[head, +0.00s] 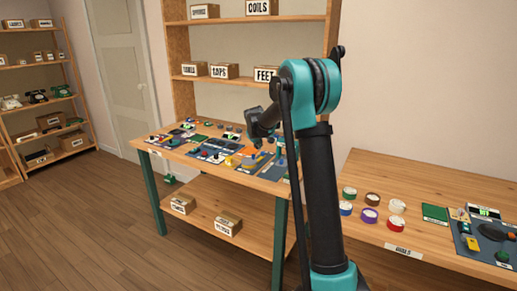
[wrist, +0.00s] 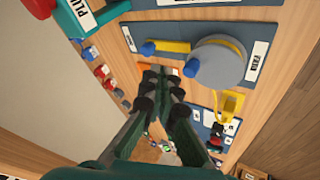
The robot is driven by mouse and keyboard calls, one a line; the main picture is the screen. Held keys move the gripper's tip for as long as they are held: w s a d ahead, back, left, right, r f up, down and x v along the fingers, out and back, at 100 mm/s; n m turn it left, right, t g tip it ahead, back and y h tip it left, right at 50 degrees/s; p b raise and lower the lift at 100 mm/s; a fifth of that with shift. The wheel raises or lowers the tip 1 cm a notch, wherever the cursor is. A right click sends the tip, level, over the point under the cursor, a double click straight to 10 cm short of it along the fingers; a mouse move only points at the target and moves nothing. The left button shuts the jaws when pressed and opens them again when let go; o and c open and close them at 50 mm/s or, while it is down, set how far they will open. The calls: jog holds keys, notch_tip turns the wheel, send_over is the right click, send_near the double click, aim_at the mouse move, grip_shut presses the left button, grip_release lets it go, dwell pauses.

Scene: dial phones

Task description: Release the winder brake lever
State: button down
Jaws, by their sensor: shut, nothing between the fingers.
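My gripper (wrist: 160,76) is shut and empty, its fingertips close together above a worktop in the wrist view. Just past the fingertips is a blue-grey panel with a grey disc (wrist: 222,58) bearing a blue knob (wrist: 191,68). A yellow bar lever (wrist: 172,46) with a blue end lies beside the disc. Which lever is the winder brake lever I cannot tell, as the labels are partly unreadable. In the head view my dark gripper (head: 262,124) hangs above the left workbench. The right bench's panel also has a yellow part (head: 469,243) and a dark disc.
The left workbench (head: 165,149) carries several panels and small parts. The right bench (head: 372,172) holds several tape-like rolls (head: 370,215) and a green plate (head: 435,213). A teal block (wrist: 95,15) stands near the gripper's upper left. Floor (head: 90,215) is clear at left.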

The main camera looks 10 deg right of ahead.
aim_at(262, 152)
jog(key=x, duration=0.8)
jog(key=shift+w+d, duration=0.1)
jog(key=shift+w+d, duration=0.85)
jog(key=shift+w, duration=0.3)
